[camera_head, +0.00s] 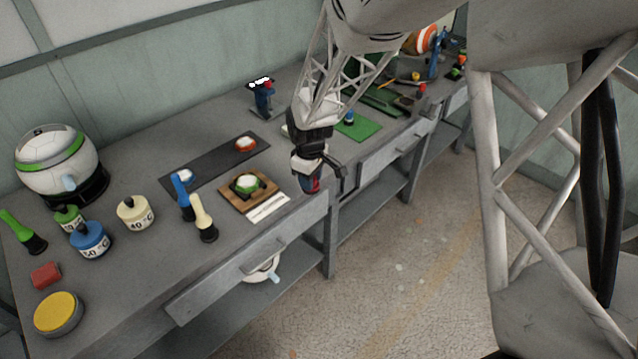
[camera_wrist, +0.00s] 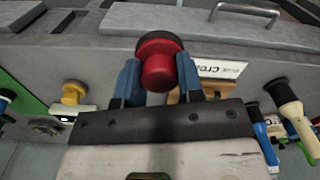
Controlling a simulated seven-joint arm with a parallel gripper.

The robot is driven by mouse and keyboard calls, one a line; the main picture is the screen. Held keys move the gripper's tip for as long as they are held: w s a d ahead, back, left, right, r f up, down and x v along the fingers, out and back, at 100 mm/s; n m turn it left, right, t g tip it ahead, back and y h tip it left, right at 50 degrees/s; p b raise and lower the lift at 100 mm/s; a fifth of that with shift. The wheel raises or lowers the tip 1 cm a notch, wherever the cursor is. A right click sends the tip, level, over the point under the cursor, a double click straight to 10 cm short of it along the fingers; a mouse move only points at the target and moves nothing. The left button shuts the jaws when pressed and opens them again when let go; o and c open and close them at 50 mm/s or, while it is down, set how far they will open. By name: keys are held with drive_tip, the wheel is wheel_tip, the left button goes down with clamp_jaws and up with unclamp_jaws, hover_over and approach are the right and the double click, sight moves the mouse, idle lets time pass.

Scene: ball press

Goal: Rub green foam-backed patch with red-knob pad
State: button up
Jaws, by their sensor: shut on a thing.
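The green patch (camera_head: 247,184) is a round piece with a pale top and green edge. It lies on a wooden board (camera_head: 229,199) near the bench's front edge. My gripper (camera_head: 312,176) is to the right of the board, above or just off the front edge, apart from the patch. Its blue fingers (camera_wrist: 160,82) are shut on the red-knob pad (camera_wrist: 160,66), a red knob with a dark round base. The pad also shows below my gripper in the head view (camera_head: 311,185). The patch is not visible in the wrist view.
A white card (camera_head: 269,207) lies right of the board. A dark mat (camera_head: 215,163) behind holds a blue-edged piece (camera_head: 183,176) and a red-edged piece (camera_head: 246,144). A green mat (camera_head: 367,131) lies right.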

drive_tip(key=w+a+r, duration=0.2)
drive_tip(key=a+r, duration=0.1)
drive_tip(key=a, duration=0.5)
drive_tip(key=w+a+r, duration=0.3)
drive_tip(key=a, duration=0.5)
drive_tip(key=shift+r, duration=0.15)
drive_tip(key=shift+s, duration=0.1)
